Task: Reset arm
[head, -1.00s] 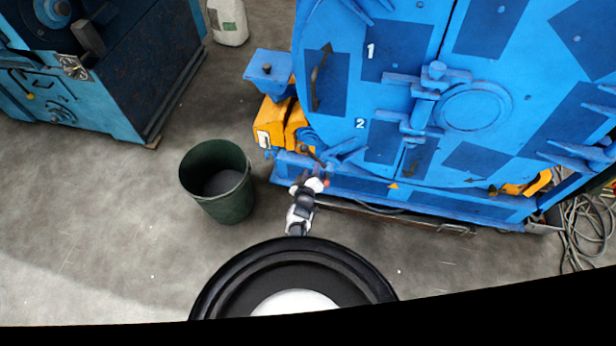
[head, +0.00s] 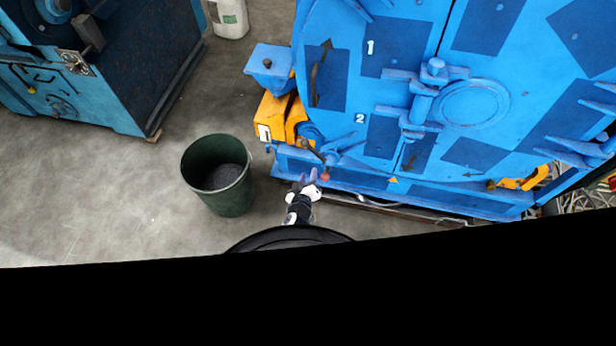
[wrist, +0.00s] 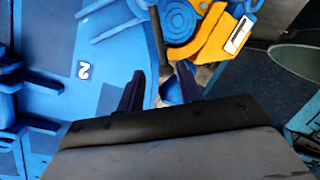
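My gripper (head: 308,182) is at the lower left front of the blue drum blaster (head: 395,95), close to a dark lever with a red knob (head: 325,175). In the wrist view my gripper (wrist: 160,75) has its two dark fingers apart, one on each side of a gap. The dark lever (wrist: 156,38) runs down towards this gap. Nothing is visibly clamped. I cannot tell whether a finger touches the lever. My forearm is mostly hidden at the bottom of the head view.
A green bin (head: 217,175) with grey contents stands left of my gripper. A yellow unit (head: 273,118) sits on the blaster's left side. Another blue machine (head: 110,65) and a white canister (head: 229,18) stand behind. Open floor (head: 90,190) lies left. Black covers the lower picture.

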